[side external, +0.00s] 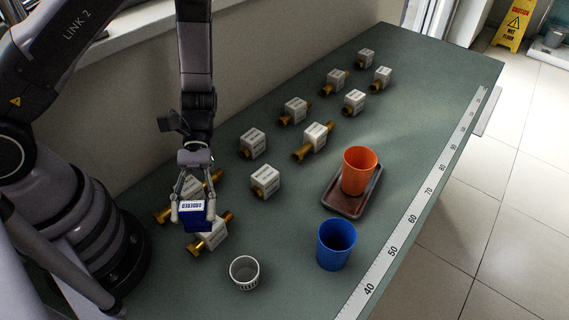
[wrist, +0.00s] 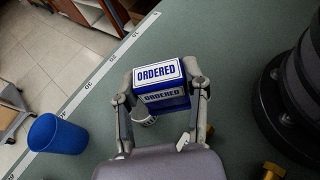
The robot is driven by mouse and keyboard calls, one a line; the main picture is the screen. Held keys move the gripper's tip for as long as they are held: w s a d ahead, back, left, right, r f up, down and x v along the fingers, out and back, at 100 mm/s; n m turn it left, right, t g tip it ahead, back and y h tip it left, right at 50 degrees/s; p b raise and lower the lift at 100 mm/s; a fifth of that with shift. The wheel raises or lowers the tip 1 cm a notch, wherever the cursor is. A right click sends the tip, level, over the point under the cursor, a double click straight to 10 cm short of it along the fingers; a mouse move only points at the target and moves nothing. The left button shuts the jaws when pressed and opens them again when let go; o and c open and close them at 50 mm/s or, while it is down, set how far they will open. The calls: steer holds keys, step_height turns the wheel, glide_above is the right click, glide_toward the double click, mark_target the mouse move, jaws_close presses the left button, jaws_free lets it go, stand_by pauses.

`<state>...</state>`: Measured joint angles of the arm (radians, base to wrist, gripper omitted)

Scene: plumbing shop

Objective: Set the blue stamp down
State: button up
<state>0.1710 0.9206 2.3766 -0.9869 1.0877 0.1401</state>
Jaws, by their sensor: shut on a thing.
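The blue stamp (side external: 195,216) has a white label reading "ORDERED". My gripper (side external: 191,208) is shut on it, with one finger on each side. In the side external view it is in front of the white boxes with brass fittings near my base, and it covers part of one box. The stamp (wrist: 160,84) also shows between the fingers of my gripper (wrist: 160,92) in the wrist view. I cannot tell how high the stamp is above the bench.
A white cup (side external: 245,272), a blue cup (side external: 336,244) and an orange cup (side external: 359,171) on a brown tray (side external: 341,207) stand on the green bench (side external: 290,290). Several white boxes with brass fittings (side external: 315,137) stand in rows. A ruler strip (side external: 393,252) runs along the edge.

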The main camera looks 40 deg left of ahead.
steer(key=w+f+n+t+h, duration=0.1)
steer(key=w+f+n+t, duration=0.2)
steer(key=w+d+f+n+t+h, duration=0.1)
steer(key=w+f+n+t, duration=0.1)
steer(key=w+n+t, duration=0.1)
steer(key=w+f+n+t+h, duration=0.2)
steer(key=w+f+n+t, duration=0.1)
steer(key=w, duration=0.2)
steer(key=shift+w+d+f+t, duration=0.2)
steer(key=shift+d+f+t, duration=0.1)
steer(key=shift+d+t, duration=0.1)
steer(key=shift+f, duration=2.05)
steer(key=o, duration=1.1)
steer(key=shift+f, duration=0.1)
